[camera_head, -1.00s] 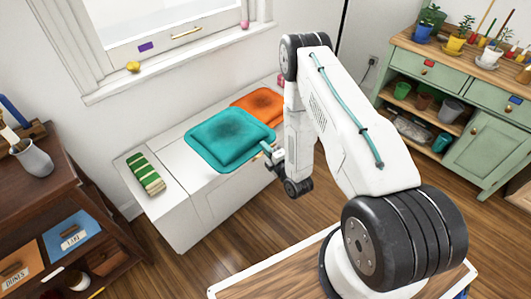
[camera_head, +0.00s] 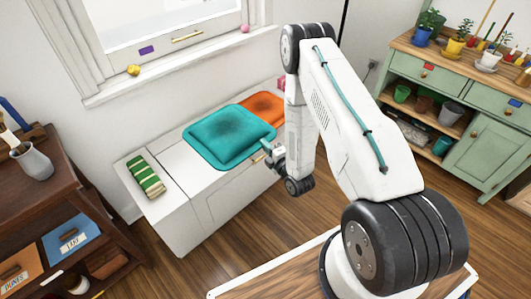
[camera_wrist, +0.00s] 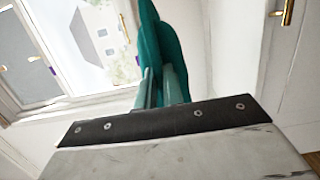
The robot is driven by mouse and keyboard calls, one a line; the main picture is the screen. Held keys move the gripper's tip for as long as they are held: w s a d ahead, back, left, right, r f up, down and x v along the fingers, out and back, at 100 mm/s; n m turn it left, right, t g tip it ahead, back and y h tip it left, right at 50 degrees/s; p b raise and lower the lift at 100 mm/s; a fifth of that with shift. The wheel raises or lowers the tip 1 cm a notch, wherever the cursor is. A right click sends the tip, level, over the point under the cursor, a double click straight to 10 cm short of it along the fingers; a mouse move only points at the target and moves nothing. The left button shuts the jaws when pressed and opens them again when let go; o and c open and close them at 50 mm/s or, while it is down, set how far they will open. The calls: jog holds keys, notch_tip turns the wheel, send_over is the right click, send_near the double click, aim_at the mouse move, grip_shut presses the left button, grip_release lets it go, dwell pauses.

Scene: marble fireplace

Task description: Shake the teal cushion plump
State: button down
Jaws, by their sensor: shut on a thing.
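The teal cushion (camera_head: 230,135) is square with a darker patch in the middle. It is over the white window bench in the head view, its right corner at my gripper (camera_head: 270,150). In the wrist view the cushion (camera_wrist: 165,45) shows edge-on, as a narrow teal shape rising from between the fingers of my gripper (camera_wrist: 162,88). My gripper is shut on the cushion's near right edge. Whether the cushion's underside touches the bench is hard to tell.
The white bench (camera_head: 185,215) stands below the window. An orange cushion (camera_head: 262,106) lies behind the teal one, and a green striped roll (camera_head: 146,176) lies at the left. A dark wooden shelf (camera_head: 95,215) stands left, a green cabinet (camera_head: 490,150) right. Wooden floor shows between.

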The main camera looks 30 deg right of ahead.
jog(key=shift+r, duration=0.75)
notch_tip(320, 180, down, 7)
notch_tip(320, 180, up, 7)
jog(key=shift+r, duration=0.1)
notch_tip(320, 180, down, 7)
jog(key=shift+a, duration=0.1)
